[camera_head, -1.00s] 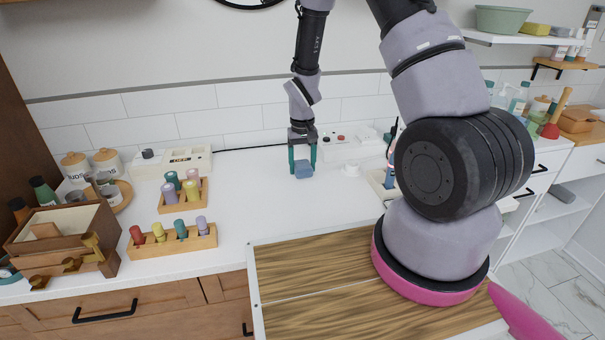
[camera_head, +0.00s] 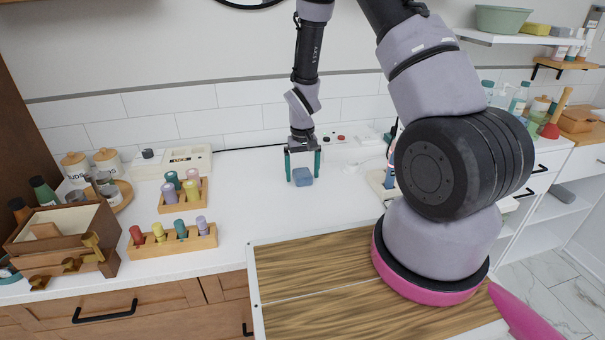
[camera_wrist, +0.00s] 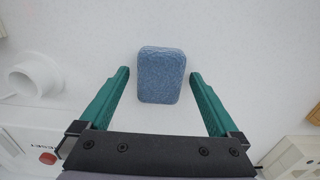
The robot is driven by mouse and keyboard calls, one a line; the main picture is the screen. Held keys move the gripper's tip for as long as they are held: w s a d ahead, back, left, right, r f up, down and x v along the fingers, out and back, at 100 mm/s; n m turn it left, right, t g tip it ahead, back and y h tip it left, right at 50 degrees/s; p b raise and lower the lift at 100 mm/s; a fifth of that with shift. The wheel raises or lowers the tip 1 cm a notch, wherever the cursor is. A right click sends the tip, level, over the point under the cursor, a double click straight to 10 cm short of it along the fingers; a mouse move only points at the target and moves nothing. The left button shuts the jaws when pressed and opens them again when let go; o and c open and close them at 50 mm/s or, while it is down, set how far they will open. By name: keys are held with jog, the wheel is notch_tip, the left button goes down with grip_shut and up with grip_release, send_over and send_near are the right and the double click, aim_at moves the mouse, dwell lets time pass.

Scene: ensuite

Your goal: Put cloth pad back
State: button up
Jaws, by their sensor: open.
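The cloth pad is a small blue, rounded block (camera_head: 303,177) lying on the white counter. It also shows in the wrist view (camera_wrist: 161,75), flat on the counter, just ahead of and between the fingertips. My gripper (camera_head: 303,165) is open above and around the near side of the pad, its two teal fingers pointing down. In the wrist view my gripper (camera_wrist: 159,75) has clear gaps between each finger and the pad, and it holds nothing. Whether the fingertips touch the counter I cannot tell.
A white box with a red button (camera_head: 340,145) stands behind the gripper. Wooden peg racks (camera_head: 172,240) and a wooden drawer box (camera_head: 62,240) are at left. A small tray with a toothbrush (camera_head: 382,186) is at right. The white counter (camera_head: 250,190) around the pad is mostly clear.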

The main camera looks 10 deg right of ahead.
notch_tip(320, 180, up, 12)
notch_tip(320, 180, up, 11)
jog(key=m+t, duration=0.1)
send_over(303, 172)
jog(key=s+d, duration=0.2)
jog(key=s+d+r+m+t+y, duration=0.1)
jog(key=s+r+t, duration=0.2)
jog(key=s+r, duration=0.6)
jog(key=s+d+r+m+t+y, duration=0.1)
jog(key=s+d+r+m+t, duration=0.1)
jog(key=s+r, duration=0.8)
notch_tip(303, 172, up, 2)
jog(key=shift+s+d+t, duration=0.2)
jog(key=shift+d+t, duration=0.1)
jog(key=shift+t, duration=0.3)
